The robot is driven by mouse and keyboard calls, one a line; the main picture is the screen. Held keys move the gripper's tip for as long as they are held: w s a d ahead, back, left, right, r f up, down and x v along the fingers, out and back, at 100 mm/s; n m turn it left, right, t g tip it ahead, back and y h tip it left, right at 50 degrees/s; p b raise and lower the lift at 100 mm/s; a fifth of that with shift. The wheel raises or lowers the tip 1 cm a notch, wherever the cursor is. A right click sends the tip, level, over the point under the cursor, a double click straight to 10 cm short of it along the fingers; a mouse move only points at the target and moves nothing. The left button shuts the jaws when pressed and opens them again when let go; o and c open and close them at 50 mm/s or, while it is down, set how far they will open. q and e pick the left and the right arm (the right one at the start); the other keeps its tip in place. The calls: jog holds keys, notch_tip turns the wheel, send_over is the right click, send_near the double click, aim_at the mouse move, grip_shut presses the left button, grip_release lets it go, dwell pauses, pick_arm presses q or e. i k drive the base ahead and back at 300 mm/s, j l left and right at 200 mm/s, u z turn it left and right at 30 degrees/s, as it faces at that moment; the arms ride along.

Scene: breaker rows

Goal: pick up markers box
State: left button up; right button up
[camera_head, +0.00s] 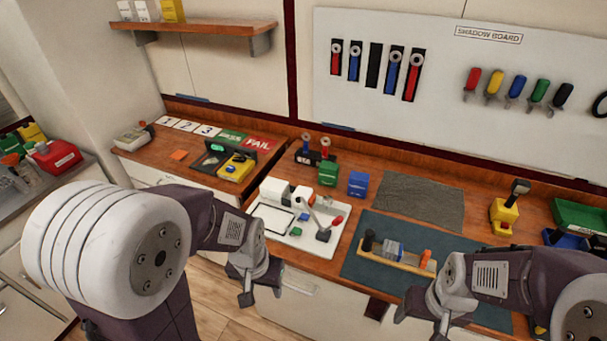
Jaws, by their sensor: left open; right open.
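No box has a readable markers label, so I cannot tell which one is the markers box. A small green box (328,173) and a blue box (358,183) stand on the wooden bench behind a white tray (270,228). A red box (57,155) with a small label sits on the grey counter at far left. My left gripper (262,291) is open and empty, in front of the bench and below the white tray. My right gripper (422,315) is open and empty near the bench's front edge, in front of the teal mat (365,268).
The teal mat holds a wooden block with several parts. A grey mat (420,203) lies bare behind it. A yellow device (504,214) and a green bin (580,215) stand at right. A black tray with a yellow device (237,166) is at left. A shelf (205,27) hangs above.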

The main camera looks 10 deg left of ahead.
aim_at(328, 172)
jog(key=i+j+z, duration=0.15)
jog(key=j, duration=1.25)
jog(key=j+z, duration=0.15)
jog(key=j, duration=1.25)
jog(key=i+j+z, duration=0.2)
jog(key=i+j, duration=0.8)
